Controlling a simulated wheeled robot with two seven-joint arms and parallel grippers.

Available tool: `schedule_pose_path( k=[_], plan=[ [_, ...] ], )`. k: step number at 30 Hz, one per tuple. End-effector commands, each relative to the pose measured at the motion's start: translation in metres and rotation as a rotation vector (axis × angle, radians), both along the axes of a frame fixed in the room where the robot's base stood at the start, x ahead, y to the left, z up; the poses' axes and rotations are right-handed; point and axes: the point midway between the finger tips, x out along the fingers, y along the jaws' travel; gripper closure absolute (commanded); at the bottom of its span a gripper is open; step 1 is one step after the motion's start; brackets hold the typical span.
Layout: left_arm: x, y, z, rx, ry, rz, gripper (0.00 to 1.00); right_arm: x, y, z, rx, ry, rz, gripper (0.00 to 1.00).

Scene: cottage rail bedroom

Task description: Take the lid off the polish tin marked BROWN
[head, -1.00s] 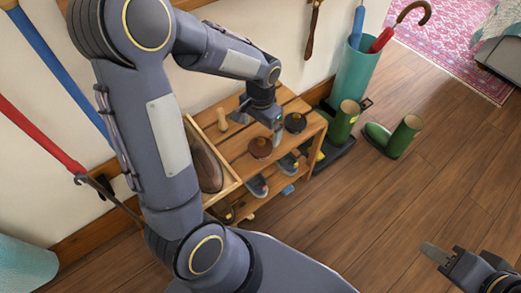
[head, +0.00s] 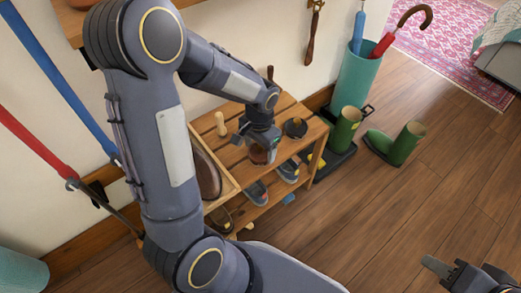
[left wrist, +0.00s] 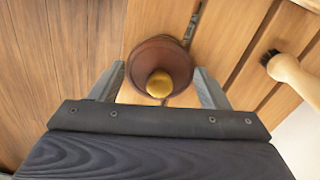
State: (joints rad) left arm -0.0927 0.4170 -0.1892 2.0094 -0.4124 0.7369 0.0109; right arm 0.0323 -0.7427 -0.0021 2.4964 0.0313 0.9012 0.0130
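A round reddish-brown tin (left wrist: 170,55) with a gold knob (left wrist: 159,84) on its lid stands on the wooden bench in the left wrist view. No marking on it can be read. My left gripper (left wrist: 160,72) is open, with one finger on each side of the tin and small gaps to it. In the head view my left gripper (head: 263,150) points down over the tin and mostly hides it. A second, black tin (head: 295,127) stands to its right on the bench. My right gripper (head: 452,270) is at the lower right, away from the bench; its opening is unclear.
The slatted bench (head: 285,105) has shoes (head: 256,192) on its lower shelf. A tray with a brown shoe (head: 207,172) lies left. Green boots (head: 345,130) and an umbrella stand (head: 357,85) are right.

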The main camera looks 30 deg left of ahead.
Motion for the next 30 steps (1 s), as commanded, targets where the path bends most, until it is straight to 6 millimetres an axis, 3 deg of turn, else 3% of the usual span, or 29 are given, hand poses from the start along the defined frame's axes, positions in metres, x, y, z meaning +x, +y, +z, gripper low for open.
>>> schedule_pose_path(
  k=[3, 11, 16, 20, 28, 30],
  plan=[
    [0.000, 0.000, 0.000, 0.000, -0.001, 0.000, 0.52, 0.000, 0.000, 0.000, 0.000, 0.000, 0.000, 0.64],
    [0.000, 0.000, 0.002, 0.000, -0.001, 0.000, 0.52, 0.000, 0.000, 0.001, 0.000, 0.000, 0.000, 0.64],
    [0.001, 0.000, 0.017, 0.000, -0.004, 0.000, 0.52, 0.000, 0.000, 0.008, 0.000, 0.000, 0.000, 0.64],
    [0.001, -0.001, 0.039, 0.000, -0.005, -0.001, 0.52, 0.000, 0.000, 0.019, 0.000, 0.000, 0.000, 0.64],
    [0.021, -0.050, 0.100, -0.001, -0.005, -0.006, 0.52, 0.000, 0.000, 0.051, 0.000, 0.000, 0.000, 0.64],
    [0.028, -0.068, 0.105, 0.001, 0.000, -0.009, 0.52, 0.000, 0.000, 0.055, 0.000, 0.000, 0.000, 0.64]
  ],
)
